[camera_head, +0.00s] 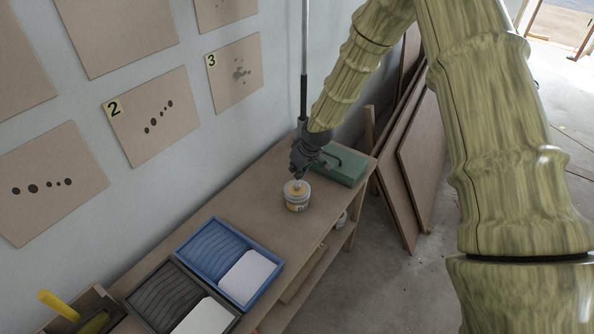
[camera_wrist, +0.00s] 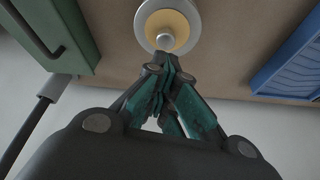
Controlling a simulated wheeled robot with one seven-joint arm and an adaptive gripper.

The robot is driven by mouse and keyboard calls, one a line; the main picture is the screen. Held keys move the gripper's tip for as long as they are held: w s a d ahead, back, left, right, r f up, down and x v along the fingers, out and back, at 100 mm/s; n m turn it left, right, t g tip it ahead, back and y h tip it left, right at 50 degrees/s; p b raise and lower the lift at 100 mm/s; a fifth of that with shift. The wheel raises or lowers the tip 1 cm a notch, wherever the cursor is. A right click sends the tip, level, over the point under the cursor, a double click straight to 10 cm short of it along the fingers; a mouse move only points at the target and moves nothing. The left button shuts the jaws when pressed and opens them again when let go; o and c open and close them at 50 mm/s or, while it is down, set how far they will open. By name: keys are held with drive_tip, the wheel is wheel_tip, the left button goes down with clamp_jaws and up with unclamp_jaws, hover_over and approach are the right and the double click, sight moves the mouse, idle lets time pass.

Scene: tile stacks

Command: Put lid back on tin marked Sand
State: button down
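A small round tin (camera_head: 297,203) stands on the wooden bench in the head view, with a pale rim and a yellowish label. Its top shows in the wrist view as a light grey ring around a tan-yellow disc (camera_wrist: 184,23) with a grey knob (camera_wrist: 166,41) at the centre. I cannot read any name on the label, and cannot tell whether the disc sits in the tin or above it. My gripper (camera_head: 297,176) points down over the tin. In the wrist view its fingertips (camera_wrist: 165,60) are together beside the knob; contact is unclear.
A green case (camera_head: 340,166) with a dark handle lies just behind the tin. A blue tray (camera_head: 216,250) and a dark tray (camera_head: 168,297) lie towards the front of the bench. The wall stands at left; boards (camera_head: 421,160) lean beyond the bench's end.

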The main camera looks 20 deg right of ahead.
drive_tip(key=c, duration=1.7)
unclamp_jaws()
drive_tip(key=o, duration=0.5)
drive_tip(key=shift+c, duration=0.2)
wheel_tip(320, 180, up, 7)
drive_tip(key=p, duration=0.4)
